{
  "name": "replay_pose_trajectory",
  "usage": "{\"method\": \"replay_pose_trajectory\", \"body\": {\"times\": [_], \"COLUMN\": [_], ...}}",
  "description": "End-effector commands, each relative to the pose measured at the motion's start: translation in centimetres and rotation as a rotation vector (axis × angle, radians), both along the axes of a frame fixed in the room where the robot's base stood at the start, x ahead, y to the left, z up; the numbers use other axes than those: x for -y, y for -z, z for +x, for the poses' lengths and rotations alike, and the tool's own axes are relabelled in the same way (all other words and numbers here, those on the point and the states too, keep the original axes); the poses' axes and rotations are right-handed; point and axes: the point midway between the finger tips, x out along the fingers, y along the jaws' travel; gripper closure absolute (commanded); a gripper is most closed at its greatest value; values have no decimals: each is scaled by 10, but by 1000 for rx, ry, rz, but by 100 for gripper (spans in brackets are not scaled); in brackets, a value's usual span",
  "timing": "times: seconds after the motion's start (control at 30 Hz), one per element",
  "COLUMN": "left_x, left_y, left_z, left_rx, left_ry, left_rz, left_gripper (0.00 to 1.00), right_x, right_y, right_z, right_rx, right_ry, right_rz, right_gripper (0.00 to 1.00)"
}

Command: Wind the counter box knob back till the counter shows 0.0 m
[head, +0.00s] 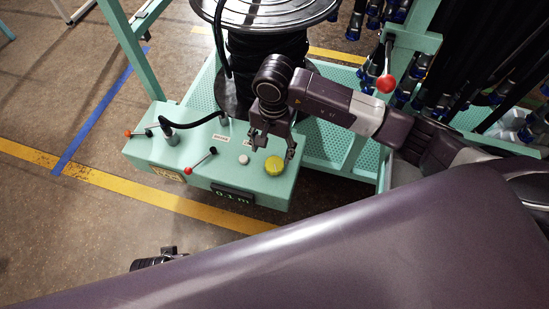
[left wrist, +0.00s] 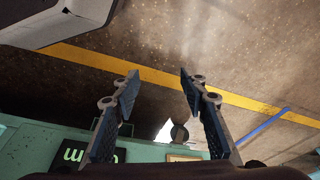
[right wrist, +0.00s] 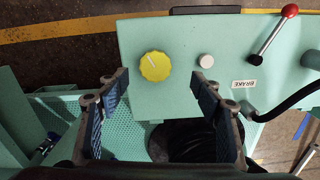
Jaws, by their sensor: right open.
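The teal counter box (head: 215,178) carries a yellow knob (head: 274,165) on its top at the right. Its dark display (head: 233,196) reads 0.1 m. My right gripper (head: 273,148) is open, pointing down just behind the knob. In the right wrist view the knob (right wrist: 155,66) shows beyond the fingertips and between their lines, not gripped. My left gripper (left wrist: 159,74) is open and empty in the left wrist view, near the box's front, with part of the display (left wrist: 84,153) below it. In the head view my arm hides most of the left gripper.
A white button (head: 244,159) sits left of the knob. A red-tipped brake lever (head: 200,160) and an orange-tipped lever (head: 139,133) stand farther left. A black hose reel (head: 265,60) stands behind the box. Another red-balled lever (head: 386,75) and hanging hoses are at the right.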

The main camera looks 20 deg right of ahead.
Motion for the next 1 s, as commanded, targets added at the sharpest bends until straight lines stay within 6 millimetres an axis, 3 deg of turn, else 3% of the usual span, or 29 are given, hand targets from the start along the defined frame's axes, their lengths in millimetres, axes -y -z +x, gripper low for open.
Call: {"method": "replay_pose_trajectory", "body": {"times": [0.1,0.53,0.93,1.0], "left_x": [0,0,0,0], "left_y": [-1,-33,-41,-41], "left_z": [0,6,6,6], "left_rx": [-2,16,18,18], "left_ry": [-1,-3,-4,-4], "left_rz": [0,-1,-1,-1], "left_gripper": [60,60,60,60], "right_x": [11,9,10,10], "right_y": [6,69,77,77], "right_z": [2,2,2,2], "right_rx": [1,0,2,2], "right_ry": [-9,-6,-7,-7], "right_rz": [-40,-35,-35,-35], "right_gripper": [40,40,40,47]}}
